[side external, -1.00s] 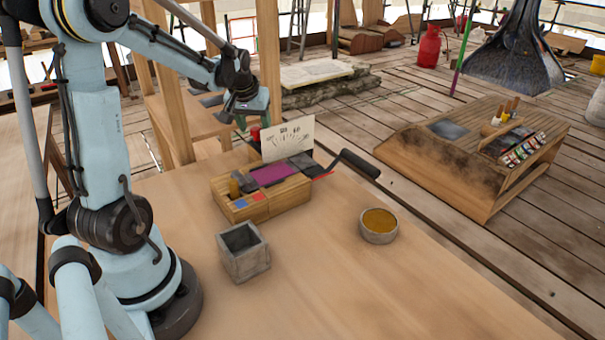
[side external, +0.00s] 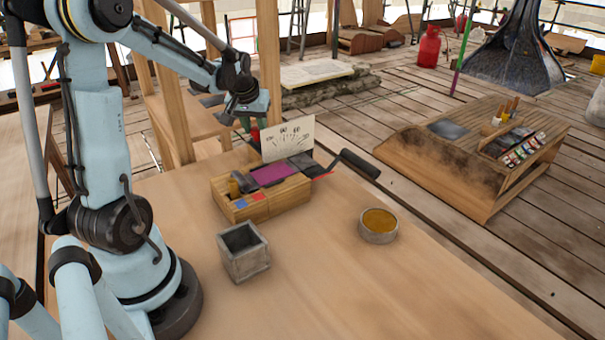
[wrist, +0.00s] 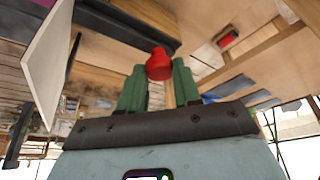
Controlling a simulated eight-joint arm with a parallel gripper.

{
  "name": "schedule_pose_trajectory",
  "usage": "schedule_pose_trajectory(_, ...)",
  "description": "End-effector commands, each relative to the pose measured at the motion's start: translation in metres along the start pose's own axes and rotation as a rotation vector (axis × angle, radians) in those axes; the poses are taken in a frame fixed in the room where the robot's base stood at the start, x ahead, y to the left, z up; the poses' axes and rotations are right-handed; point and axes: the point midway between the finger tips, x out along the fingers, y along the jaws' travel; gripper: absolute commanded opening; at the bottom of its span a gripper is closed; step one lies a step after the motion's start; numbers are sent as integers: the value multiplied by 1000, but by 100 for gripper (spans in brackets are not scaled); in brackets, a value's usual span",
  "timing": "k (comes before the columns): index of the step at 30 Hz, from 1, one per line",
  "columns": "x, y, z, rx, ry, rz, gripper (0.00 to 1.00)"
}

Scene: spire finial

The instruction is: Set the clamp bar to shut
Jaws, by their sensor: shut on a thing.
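A wooden box (side external: 290,196) stands on the bench with a purple panel (side external: 272,174) on top. The clamp bar is dark with a red knob (side external: 254,136) at its end; in the side view the bar stands up behind the box, partly hidden by the dial card. In the wrist view the dark bar (wrist: 125,27) crosses the top and the red knob (wrist: 159,64) sits between my green fingers. My gripper (wrist: 159,85) is shut on the red knob. In the side view my gripper (side external: 248,122) is behind the box, above its far left edge.
A white dial card (side external: 289,138) stands at the back of the box, close to my gripper. A black-handled crank (side external: 355,165) sticks out to the right. A grey square pot (side external: 243,252) and a round tin (side external: 379,226) stand in front.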

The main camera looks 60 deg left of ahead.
Motion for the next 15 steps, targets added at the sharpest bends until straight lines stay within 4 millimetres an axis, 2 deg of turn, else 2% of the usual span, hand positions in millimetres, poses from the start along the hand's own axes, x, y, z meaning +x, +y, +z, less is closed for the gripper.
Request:
schedule_pose_trajectory(4, -6, 14, 12, 5, -1, 2, 0)
schedule_pose_trajectory(9, -16, 44, 38, 8, 0, 3, 0)
schedule_pose_trajectory(15, -24, 62, 56, 3, 0, 2, 0)
